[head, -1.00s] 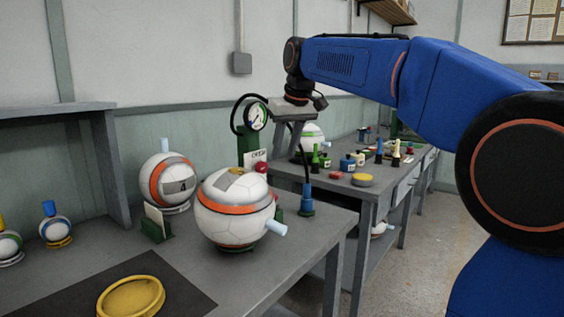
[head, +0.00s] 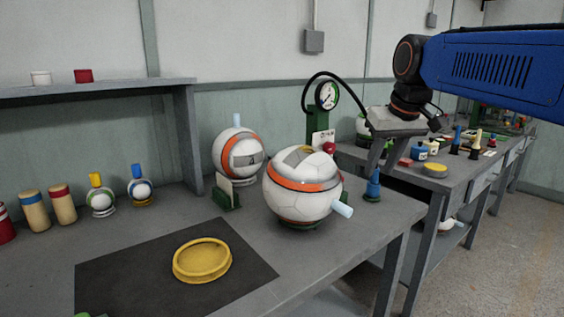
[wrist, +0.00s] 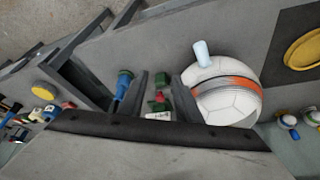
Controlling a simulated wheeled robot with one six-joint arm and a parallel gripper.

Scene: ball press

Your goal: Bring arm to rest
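My blue arm reaches in from the right in the head view. My gripper (head: 380,168) hangs with its fingers down, above the right end of the near bench (head: 385,215). The fingers stand apart with nothing seen between them; the wrist view (wrist: 160,80) shows the same gap, with the bench and the green gauge stand beyond it. A large white ball (head: 300,205) with an orange band and a pale blue peg sits on the bench, left of my gripper. A green gauge stand (head: 318,120) with a dial and a red knob stands behind it.
A second ball (head: 235,158) stands farther back. A blue-topped cylinder (head: 372,186) is close below my gripper in the picture. A second bench (head: 395,175) holds bottles and small pieces. Floor is open at right.

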